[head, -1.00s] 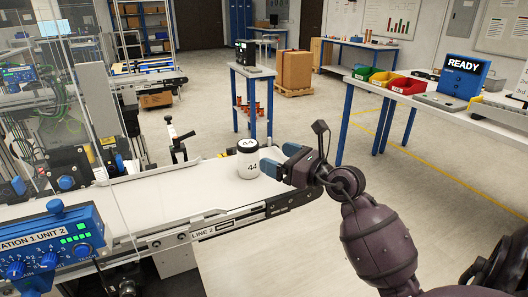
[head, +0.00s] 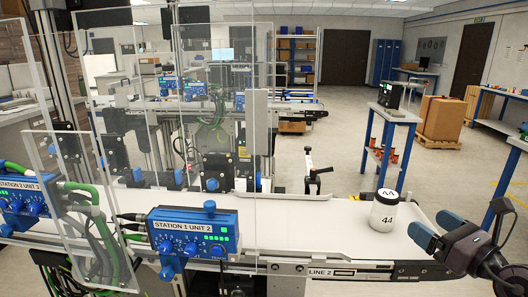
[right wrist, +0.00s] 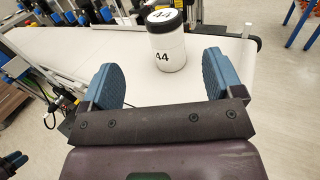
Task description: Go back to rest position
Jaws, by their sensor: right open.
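A white canister with a black lid band, marked 44 (head: 384,212), stands upright on the belt of line 2 near its right end. My right gripper (head: 437,229) is open and empty, to the right of the canister and apart from it. In the right wrist view the canister (right wrist: 168,47) stands beyond the two blue fingers of the gripper (right wrist: 162,80), with clear belt between.
The line 2 conveyor belt (head: 300,216) runs below, with a clear guard panel (head: 195,130) and a blue Station 1 Unit 2 control box (head: 190,232) at left. A blue-legged stand (head: 393,116) and cardboard boxes (head: 441,118) stand behind.

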